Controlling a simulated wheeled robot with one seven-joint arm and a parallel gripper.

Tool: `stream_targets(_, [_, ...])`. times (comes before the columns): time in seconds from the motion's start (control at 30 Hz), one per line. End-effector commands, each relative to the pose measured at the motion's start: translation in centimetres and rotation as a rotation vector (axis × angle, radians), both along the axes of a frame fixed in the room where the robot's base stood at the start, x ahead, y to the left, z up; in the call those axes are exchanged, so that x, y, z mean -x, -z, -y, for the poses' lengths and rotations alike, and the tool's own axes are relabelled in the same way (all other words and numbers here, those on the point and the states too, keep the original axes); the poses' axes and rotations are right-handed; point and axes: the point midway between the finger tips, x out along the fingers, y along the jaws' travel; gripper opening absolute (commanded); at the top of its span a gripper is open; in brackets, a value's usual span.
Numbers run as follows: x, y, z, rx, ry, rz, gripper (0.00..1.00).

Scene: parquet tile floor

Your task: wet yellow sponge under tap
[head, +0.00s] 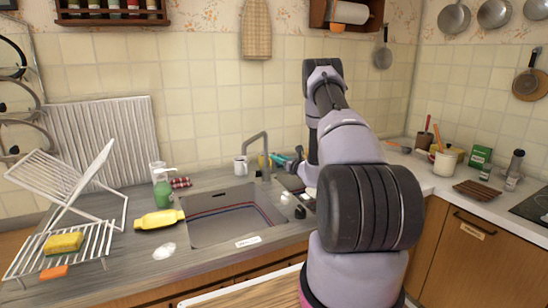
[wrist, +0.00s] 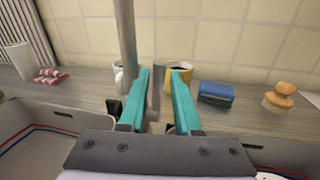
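The yellow sponge (head: 63,242) lies on the white wire rack (head: 88,250) at the far left of the head view. The grey tap (head: 264,150) stands behind the sink (head: 225,222), its spout bent over at the top. Its upright pipe (wrist: 125,45) shows in the wrist view. My gripper (wrist: 160,74) has two teal fingers, apart, at the back of the sink just right of that pipe. A short grey upright piece (wrist: 156,84) shows between the fingers; I cannot tell whether they touch it. In the head view my arm hides part of the gripper.
A yellow bottle (head: 160,219) lies left of the sink. A green soap bottle (head: 162,190) stands behind it.

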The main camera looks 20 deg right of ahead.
Motion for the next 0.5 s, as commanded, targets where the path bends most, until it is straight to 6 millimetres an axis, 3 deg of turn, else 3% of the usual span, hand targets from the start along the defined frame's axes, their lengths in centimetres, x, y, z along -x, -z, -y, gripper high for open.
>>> stream_targets(0.2, [-2.6,0.0,-0.6,0.0,-0.001,0.0,0.32])
stream_targets(0.5, [-3.1,0.0,-0.8,-0.001,0.0,-0.001,0.32])
